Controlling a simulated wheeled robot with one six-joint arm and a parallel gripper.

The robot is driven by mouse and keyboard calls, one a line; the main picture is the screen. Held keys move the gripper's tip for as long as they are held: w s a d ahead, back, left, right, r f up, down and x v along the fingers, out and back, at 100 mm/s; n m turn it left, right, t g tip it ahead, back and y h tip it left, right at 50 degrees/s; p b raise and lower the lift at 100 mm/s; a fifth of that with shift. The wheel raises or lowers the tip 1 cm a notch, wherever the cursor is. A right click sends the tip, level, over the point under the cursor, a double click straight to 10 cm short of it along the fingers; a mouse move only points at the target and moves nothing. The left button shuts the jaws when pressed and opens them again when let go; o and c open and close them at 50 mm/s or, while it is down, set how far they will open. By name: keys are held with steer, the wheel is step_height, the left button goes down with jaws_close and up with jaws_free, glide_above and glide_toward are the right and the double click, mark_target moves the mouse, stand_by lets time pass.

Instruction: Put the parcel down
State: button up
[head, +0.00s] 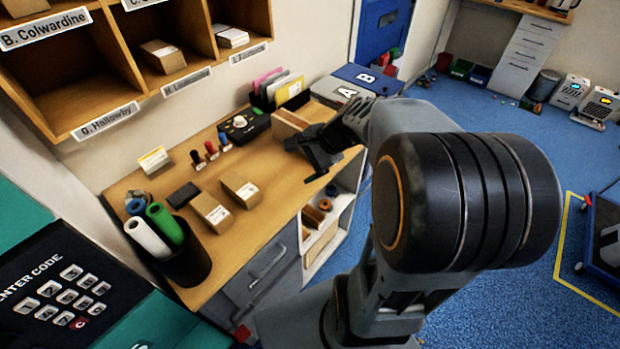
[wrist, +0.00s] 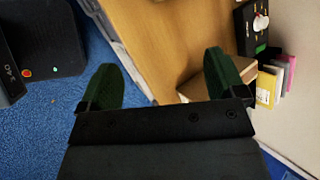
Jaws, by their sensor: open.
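Two small brown parcels with white labels lie on the wooden counter (head: 165,190) in the head view: a nearer parcel (head: 211,211) and a farther parcel (head: 242,188). They are apart from my gripper. My gripper (head: 316,164) is over the counter's right edge, beside a light-brown box or tray (head: 290,122). In the wrist view my gripper (wrist: 163,78) has its two green fingers spread wide, with nothing between them; the counter edge and blue floor show beyond. Part of the brown box or tray (wrist: 248,86) shows behind the right finger.
Pigeonholes (head: 110,60) hold more parcels above the counter. A dark pen cup (head: 188,258), stamps (head: 210,150), a black device (head: 243,124) and a folder rack (head: 280,88) stand on the counter. A keypad (head: 62,295) is at lower left.

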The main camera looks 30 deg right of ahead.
steer(key=s+a+r+n+h, duration=0.3)
steer(key=s+n+h, duration=0.3)
steer(key=s+n, duration=0.4)
steer(key=n, duration=0.4)
steer(key=shift+a+n, duration=0.2)
steer(key=shift+n, duration=0.2)
steer(key=shift+r, duration=0.1)
